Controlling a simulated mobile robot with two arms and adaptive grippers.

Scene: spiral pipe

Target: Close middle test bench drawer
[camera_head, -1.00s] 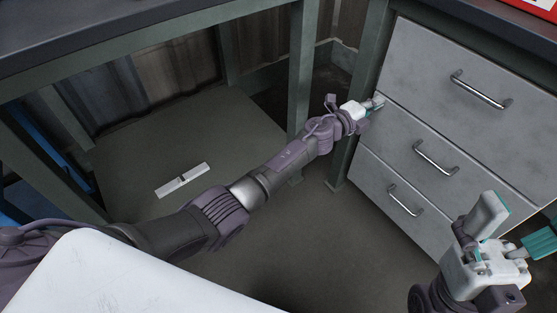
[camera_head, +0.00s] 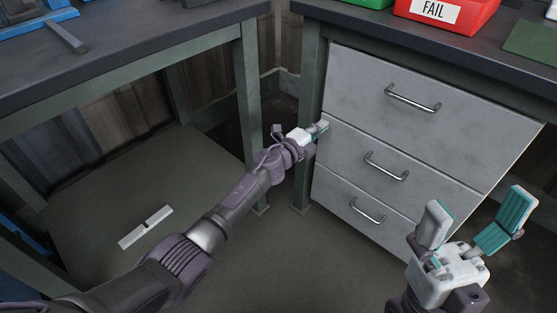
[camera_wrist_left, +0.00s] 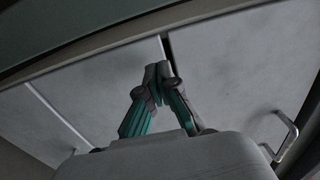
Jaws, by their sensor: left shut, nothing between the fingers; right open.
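The middle drawer (camera_head: 344,150) is a grey front with a silver handle (camera_head: 385,168), between the top drawer (camera_head: 360,85) and the bottom drawer (camera_head: 335,193). Its front looks about level with the others; I cannot tell whether a small gap is left. My left gripper (camera_head: 322,127) is shut and empty at the drawer's upper left edge, near the seam under the top drawer. In the left wrist view its fingertips (camera_wrist_left: 158,72) are close to a seam between drawer fronts; contact is unclear. My right gripper (camera_head: 477,212) is open and empty, in front of the bench at the lower right.
A red FAIL bin (camera_head: 448,14) and part of a green bin stand on the bench top (camera_head: 330,10). Green-grey bench legs (camera_head: 307,110) stand left of the drawers. A white piece (camera_head: 146,228) lies on the panel under the left bench. The floor before the drawers is clear.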

